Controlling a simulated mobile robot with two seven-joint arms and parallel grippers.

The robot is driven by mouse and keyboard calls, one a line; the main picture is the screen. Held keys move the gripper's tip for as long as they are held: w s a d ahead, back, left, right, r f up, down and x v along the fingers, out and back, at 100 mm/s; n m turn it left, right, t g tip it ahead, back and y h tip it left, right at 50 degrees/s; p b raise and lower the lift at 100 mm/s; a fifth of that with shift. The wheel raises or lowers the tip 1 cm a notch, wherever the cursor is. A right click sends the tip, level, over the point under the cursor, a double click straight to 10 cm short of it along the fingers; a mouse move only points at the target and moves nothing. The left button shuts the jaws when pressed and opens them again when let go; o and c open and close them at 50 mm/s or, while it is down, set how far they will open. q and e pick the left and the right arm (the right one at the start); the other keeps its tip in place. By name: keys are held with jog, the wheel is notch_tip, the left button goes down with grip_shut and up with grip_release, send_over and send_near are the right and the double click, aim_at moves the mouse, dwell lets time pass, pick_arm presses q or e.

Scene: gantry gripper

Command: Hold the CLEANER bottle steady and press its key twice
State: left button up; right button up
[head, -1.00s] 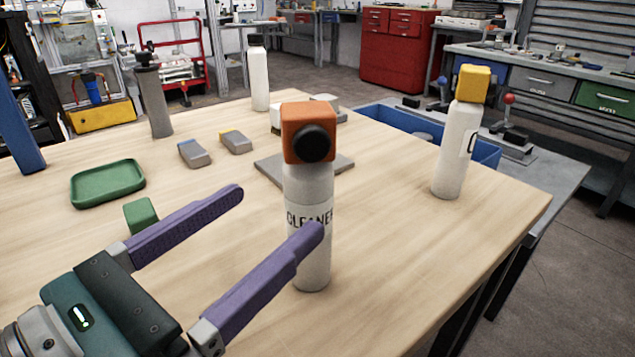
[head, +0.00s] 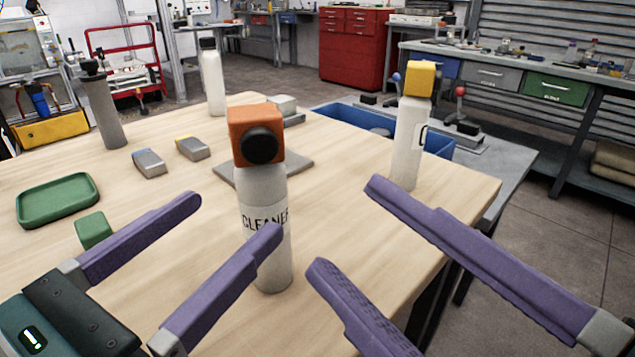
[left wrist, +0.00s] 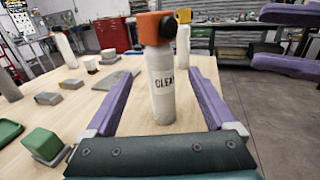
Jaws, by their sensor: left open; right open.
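The CLEANER bottle (head: 263,222) stands upright on the table, white with an orange head and a round black key (head: 260,146) on the head's near side. It also shows in the left wrist view (left wrist: 162,85). My left gripper (head: 238,215) is open; in the left wrist view its purple fingers lie either side of the bottle's lower body, with gaps visible. In the head view the near finger covers part of the label's lower edge. My right gripper (head: 345,225) is open and empty, to the right of the bottle, its fingers pointing toward the table.
A white bottle with a yellow head (head: 407,140) stands at the right edge. A green tray (head: 58,200), a green block (head: 93,230), a grey cylinder (head: 105,115), another white bottle (head: 212,82) and a grey plate (head: 290,175) are around. A blue bin (head: 345,117) lies beyond the table.

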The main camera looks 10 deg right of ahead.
aim_at(280, 173)
pick_arm(q)
jog(key=x, duration=0.9)
jog(key=shift+w+d, duration=0.2)
grip_shut()
dwell(0.4)
pick_arm(e)
grip_shut()
dwell(1.6)
